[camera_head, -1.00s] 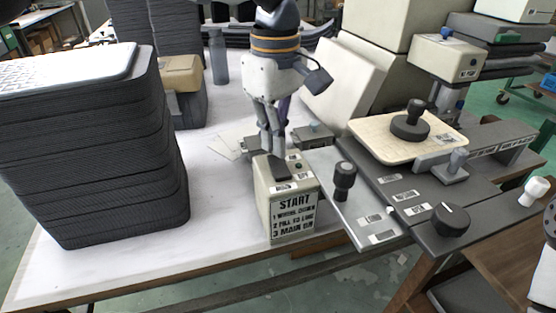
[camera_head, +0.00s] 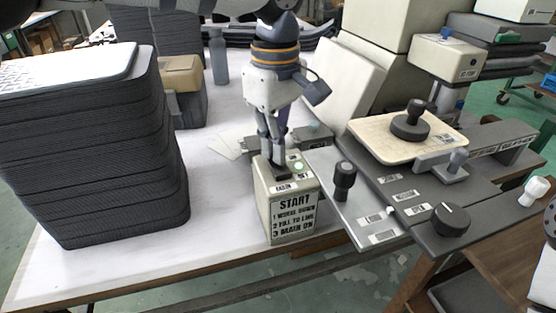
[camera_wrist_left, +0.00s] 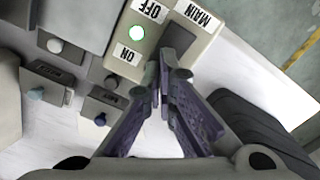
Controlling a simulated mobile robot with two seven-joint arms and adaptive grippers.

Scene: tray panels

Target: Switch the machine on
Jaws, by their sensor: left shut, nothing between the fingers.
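The machine's cream start box (camera_head: 290,222) stands on the front edge of the white table, with printed start steps on its front. On its top are a dark main switch (camera_wrist_left: 179,38), labels reading MAIN, ON and OFF, and a small lamp (camera_head: 299,166) that glows pale green. The lit lamp also shows in the left wrist view (camera_wrist_left: 137,33). My left gripper (camera_head: 275,163) points down, shut and empty, with its fingertips (camera_wrist_left: 168,78) right at the switch. The fingers partly hide the switch, and I cannot tell whether they touch it. My right gripper is not in view.
A tall stack of dark trays (camera_head: 110,150) stands on the left. White tabletop (camera_head: 215,190) is clear between stack and box.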

